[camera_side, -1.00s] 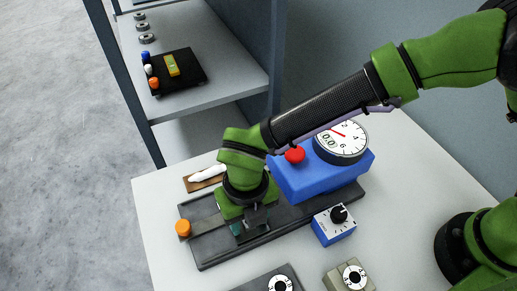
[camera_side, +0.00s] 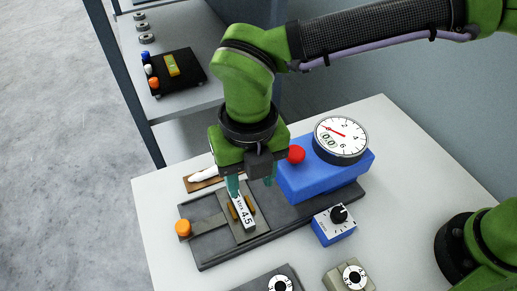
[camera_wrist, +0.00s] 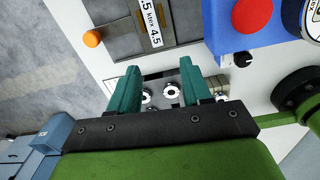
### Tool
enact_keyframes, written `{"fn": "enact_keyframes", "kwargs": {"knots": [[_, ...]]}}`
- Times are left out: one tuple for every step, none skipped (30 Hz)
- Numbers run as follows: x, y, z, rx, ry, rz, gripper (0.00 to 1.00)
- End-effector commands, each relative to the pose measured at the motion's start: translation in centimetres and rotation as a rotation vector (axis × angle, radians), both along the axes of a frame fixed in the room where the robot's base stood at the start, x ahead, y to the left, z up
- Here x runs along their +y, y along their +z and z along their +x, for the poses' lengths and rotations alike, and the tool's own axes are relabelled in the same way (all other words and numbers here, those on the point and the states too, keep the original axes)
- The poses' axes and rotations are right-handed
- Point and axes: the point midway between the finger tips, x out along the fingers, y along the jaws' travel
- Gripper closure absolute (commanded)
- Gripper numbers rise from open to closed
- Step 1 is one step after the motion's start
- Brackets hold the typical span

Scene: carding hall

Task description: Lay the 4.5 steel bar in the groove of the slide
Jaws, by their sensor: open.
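The steel bar (camera_side: 243,212), with a white label reading "ktex 4.5", lies on the grey slide (camera_side: 261,227). It sits lengthwise between two brass pieces and looks seated in the groove; the groove floor is hidden under it. In the wrist view the label end of the bar (camera_wrist: 152,22) shows at the top, on the slide (camera_wrist: 180,28). My gripper (camera_side: 251,183) is above the far end of the bar. Its teal fingers are spread with nothing between them, as the wrist view of my gripper (camera_wrist: 160,66) also shows.
The blue gauge unit (camera_side: 318,180) with a dial and red button stands close to the right of my gripper. An orange knob (camera_side: 183,228) is at the slide's left end. A small blue dial box (camera_side: 334,226) and several labelled weights are in front. A shelf stands behind.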

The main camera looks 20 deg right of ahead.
Motion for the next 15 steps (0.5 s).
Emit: {"fn": "enact_keyframes", "kwargs": {"knots": [[-1.3, 1.0, 0.8, -0.015, -0.093, 0.015, 0.52], [-2.3, 1.6, 1.2, -0.023, -0.168, 0.025, 0.52], [-3.8, 2.5, 1.8, -0.035, -0.289, 0.044, 0.52], [-5.2, 3.2, 2.3, -0.044, -0.396, 0.061, 0.52], [-6.7, 3.9, 2.8, -0.052, -0.513, 0.081, 0.52], [-8.8, 4.8, 3.2, -0.061, -0.682, 0.111, 0.52], [-10.5, 5.5, 3.5, -0.067, -0.815, 0.137, 0.52], [-12.2, 6.1, 3.7, -0.071, -0.946, 0.163, 0.52], [-14.3, 6.8, 3.8, -0.072, -1.124, 0.203, 0.52], [-16.0, 7.3, 3.8, -0.070, -1.257, 0.234, 0.52], [-17.5, 7.7, 3.7, -0.066, -1.390, 0.268, 0.52], [-19.6, 8.2, 3.5, -0.058, -1.567, 0.316, 0.52], [-21.1, 8.5, 3.3, -0.050, -1.699, 0.353, 0.52], [-22.6, 8.8, 3.0, -0.036, -1.831, 0.394, 0.52], [-24.4, 9.0, 2.5, -0.014, -2.007, 0.452, 0.52]]}}
